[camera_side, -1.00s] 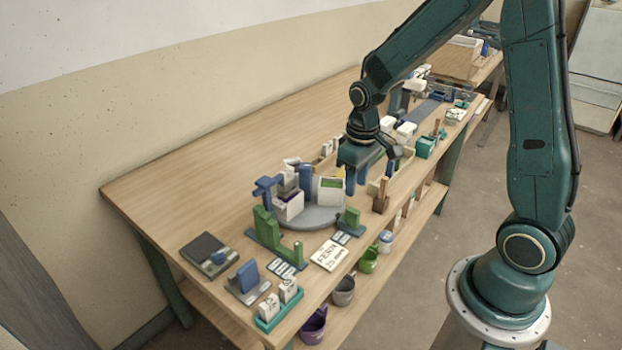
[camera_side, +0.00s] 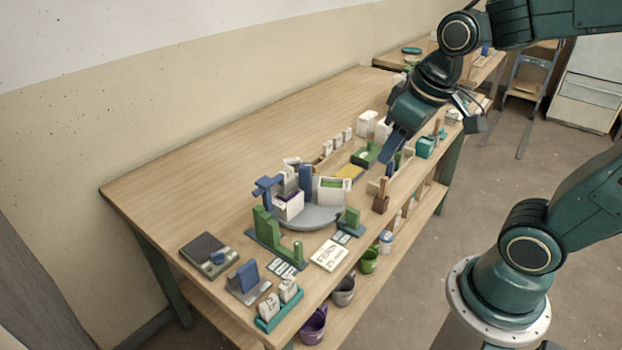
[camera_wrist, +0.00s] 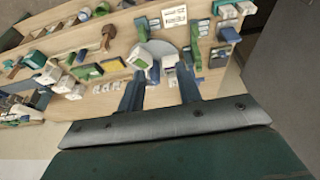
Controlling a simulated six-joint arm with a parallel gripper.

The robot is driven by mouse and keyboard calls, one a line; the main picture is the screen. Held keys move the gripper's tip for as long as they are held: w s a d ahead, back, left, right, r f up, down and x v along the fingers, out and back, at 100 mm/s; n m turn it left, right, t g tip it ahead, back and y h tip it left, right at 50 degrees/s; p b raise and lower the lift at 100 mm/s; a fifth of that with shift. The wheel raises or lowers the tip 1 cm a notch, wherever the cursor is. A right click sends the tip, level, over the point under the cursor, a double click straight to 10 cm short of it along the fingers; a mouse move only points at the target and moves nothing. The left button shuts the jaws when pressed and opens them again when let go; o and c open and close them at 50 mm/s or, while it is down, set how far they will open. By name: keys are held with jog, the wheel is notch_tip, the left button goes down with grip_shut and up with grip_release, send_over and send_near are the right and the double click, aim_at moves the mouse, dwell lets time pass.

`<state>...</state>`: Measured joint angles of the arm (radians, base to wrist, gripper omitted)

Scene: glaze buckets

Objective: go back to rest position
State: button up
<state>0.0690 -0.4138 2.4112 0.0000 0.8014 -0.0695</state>
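My gripper (camera_side: 392,150) is raised above the right part of the wooden table, clear of the things on it. In the wrist view my gripper's two blue fingers (camera_wrist: 160,95) stand well apart with nothing held between them. Beyond the fingertips is the round grey turntable (camera_side: 312,217), which carries a white box with a green label (camera_side: 333,191) and blue and white blocks. The turntable also shows in the wrist view (camera_wrist: 160,47).
A green bracket (camera_side: 268,230), a scale (camera_side: 208,254) and a white card (camera_side: 329,255) lie at the near end. The table's back left is bare.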

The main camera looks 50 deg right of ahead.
jog(key=s+a+r+t, duration=0.1)
jog(key=s+r, duration=0.1)
jog(key=s, duration=0.4)
jog(key=shift+s+a+r+t, duration=0.25)
jog(key=shift+a+r+t, duration=0.05)
jog(key=shift+a+r, duration=0.1)
